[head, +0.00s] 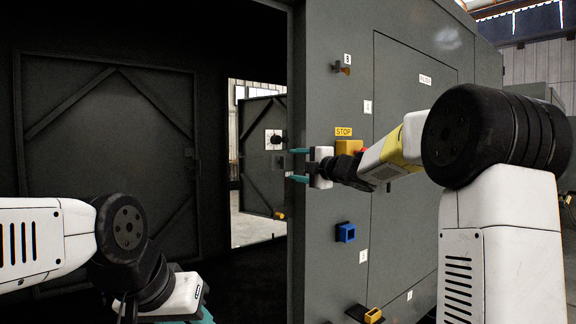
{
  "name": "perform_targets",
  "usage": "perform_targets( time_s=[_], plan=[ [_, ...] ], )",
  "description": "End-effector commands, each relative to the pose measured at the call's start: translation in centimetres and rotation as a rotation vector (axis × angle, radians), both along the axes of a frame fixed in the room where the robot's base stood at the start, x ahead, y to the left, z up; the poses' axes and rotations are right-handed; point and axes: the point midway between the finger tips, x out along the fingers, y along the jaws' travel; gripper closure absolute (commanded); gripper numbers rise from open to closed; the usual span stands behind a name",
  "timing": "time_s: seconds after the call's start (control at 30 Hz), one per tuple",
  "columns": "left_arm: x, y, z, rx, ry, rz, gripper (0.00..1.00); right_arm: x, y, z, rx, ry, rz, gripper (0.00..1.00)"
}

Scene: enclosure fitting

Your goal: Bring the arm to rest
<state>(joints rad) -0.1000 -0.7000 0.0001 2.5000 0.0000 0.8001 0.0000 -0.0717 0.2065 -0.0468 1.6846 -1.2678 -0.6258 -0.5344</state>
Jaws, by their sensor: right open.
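My right arm reaches in from the right across the front of a grey enclosure panel (400,120). Its gripper (299,165) is open, with two teal fingers pointing left, one above the other. Nothing shows between the fingers. They are near the panel's left edge; I cannot tell whether they touch it. My left arm comes in low from the left. Its gripper (200,316) is at the bottom edge, its teal fingers mostly cut off, so its opening is hidden.
By the right gripper are a yellow STOP label (343,132) and a yellow box (349,147), partly hidden. A blue square socket (345,232) and a yellow one (373,315) stick out lower. A dark braced door (110,150) stands left; a smaller open door (262,155) shows behind.

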Motion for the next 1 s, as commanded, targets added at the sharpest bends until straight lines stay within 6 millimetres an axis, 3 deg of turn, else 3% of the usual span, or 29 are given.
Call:
perform_targets(
  time_s=[0.2, 0.53, 0.67, 0.77, 0.83, 0.9, 1.0],
  plan=[
    [0.0, 0.0, 0.0, 0.000, 0.000, 0.000, 0.64, -1.6, -1.2, 0.0, 0.000, 0.000, -0.001, 0.40],
    [0.0, 0.0, 0.0, 0.000, 0.000, 0.000, 0.64, -1.8, -1.4, 0.0, 0.004, 0.003, -0.005, 0.40],
    [0.0, 0.0, 0.0, 0.000, 0.000, 0.000, 0.64, -2.7, -3.2, 0.8, 0.078, 0.052, -0.095, 0.40],
    [0.0, 0.0, 0.0, 0.000, 0.000, 0.000, 0.64, -4.9, -6.6, 1.1, 0.227, 0.164, -0.257, 0.40],
    [0.0, 0.0, 0.0, 0.000, 0.000, 0.000, 0.64, -7.7, -9.4, 0.2, 0.370, 0.281, -0.398, 0.40],
    [0.0, 0.0, 0.0, 0.000, 0.000, 0.000, 0.64, -11.4, -11.9, -2.1, 0.523, 0.423, -0.537, 0.40],
    [0.0, 0.0, 0.0, 0.000, 0.000, 0.000, 0.64, -17.4, -13.9, -6.5, 0.723, 0.637, -0.708, 0.40]
  ],
)
